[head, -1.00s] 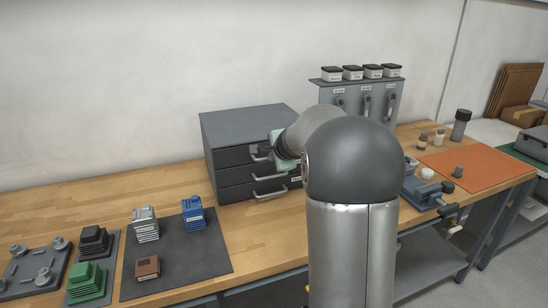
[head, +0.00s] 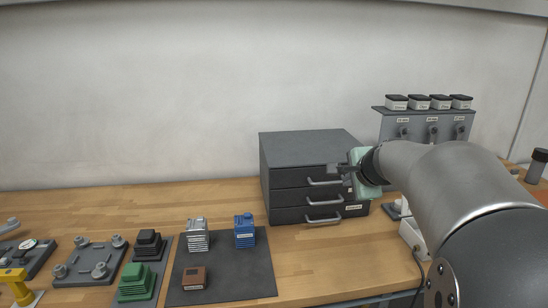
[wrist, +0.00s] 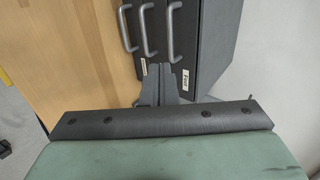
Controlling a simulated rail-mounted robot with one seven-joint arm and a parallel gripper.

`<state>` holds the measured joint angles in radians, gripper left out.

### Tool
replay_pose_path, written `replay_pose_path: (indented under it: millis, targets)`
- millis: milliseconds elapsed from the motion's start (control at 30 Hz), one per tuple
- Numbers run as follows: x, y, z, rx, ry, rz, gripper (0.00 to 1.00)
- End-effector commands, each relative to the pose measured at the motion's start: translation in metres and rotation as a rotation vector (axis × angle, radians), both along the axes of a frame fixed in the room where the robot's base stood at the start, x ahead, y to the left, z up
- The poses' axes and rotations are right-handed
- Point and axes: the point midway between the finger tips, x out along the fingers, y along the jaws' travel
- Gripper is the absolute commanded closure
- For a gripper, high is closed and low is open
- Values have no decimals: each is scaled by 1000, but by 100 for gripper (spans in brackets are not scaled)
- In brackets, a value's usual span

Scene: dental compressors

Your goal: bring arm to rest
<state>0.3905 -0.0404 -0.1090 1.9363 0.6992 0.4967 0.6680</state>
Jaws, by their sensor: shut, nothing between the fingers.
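My gripper (head: 335,169) is at the end of my raised arm, in front of the dark drawer cabinet (head: 312,144) in the head view. In the wrist view my gripper (wrist: 166,68) shows its fingers together with nothing between them. The cabinet's drawers look closed, and their handles (wrist: 148,33) show just beyond the fingertips. I cannot tell whether the fingers touch the cabinet; no handle is between them. My arm hides part of the bench at the right.
On the wooden bench (head: 120,204), a dark mat (head: 228,283) holds a silver unit, a blue unit (head: 244,231) and a brown block. A green finned part (head: 137,281) and a black one stand left of it. A grey rack (head: 455,128) with several white-and-black boxes stands right of the cabinet.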

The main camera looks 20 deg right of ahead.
Motion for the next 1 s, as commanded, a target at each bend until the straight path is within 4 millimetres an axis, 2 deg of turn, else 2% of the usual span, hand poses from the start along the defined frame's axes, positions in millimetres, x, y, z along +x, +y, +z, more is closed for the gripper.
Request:
replay_pose_path:
  millis: [67, 133, 267, 367, 400, 533, 600, 733, 833, 1000]
  targets:
    - [0, 0, 0, 0, 0, 0, 100]
    - [-5, 17, -7, -26, 32, 60, 100]
    - [-33, 75, -36, -133, 158, 296, 100]
    - [-76, 129, -68, -258, 289, 569, 100]
    - [-96, 148, -81, -312, 342, 687, 100]
    - [-168, 190, -118, -477, 496, 1055, 100]
    - [-203, 201, -134, -552, 566, 1226, 100]
    - [-250, 208, -153, -655, 658, 1457, 100]
    - [-267, 207, -159, -693, 694, 1544, 100]
    - [-271, 207, -161, -703, 704, 1568, 100]
